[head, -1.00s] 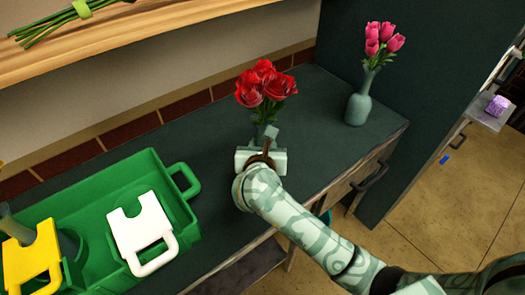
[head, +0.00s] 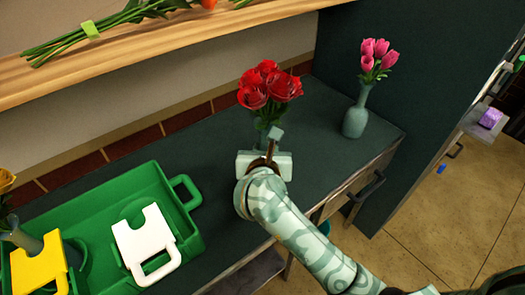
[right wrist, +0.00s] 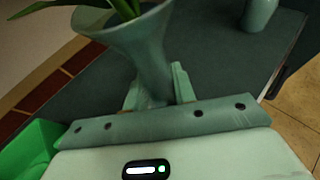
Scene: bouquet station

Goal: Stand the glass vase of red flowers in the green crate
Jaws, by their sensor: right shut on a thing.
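The glass vase of red flowers shows its red blooms (head: 268,84) above my right gripper (head: 268,152) in the head view, which hides most of the vase. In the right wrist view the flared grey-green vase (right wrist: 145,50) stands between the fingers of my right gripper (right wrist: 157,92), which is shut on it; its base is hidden. The green crate (head: 128,186) lies to the left on the dark counter, apart from the vase. It holds a white notched piece with a handle (head: 143,240) and a yellow one (head: 38,275). My left gripper is not in view.
A vase with yellow flowers (head: 22,238) stands by the yellow piece in the crate. A vase of pink tulips (head: 355,120) stands at the counter's right end. A wooden shelf (head: 180,38) with cut stems runs above. Counter between crate and gripper is clear.

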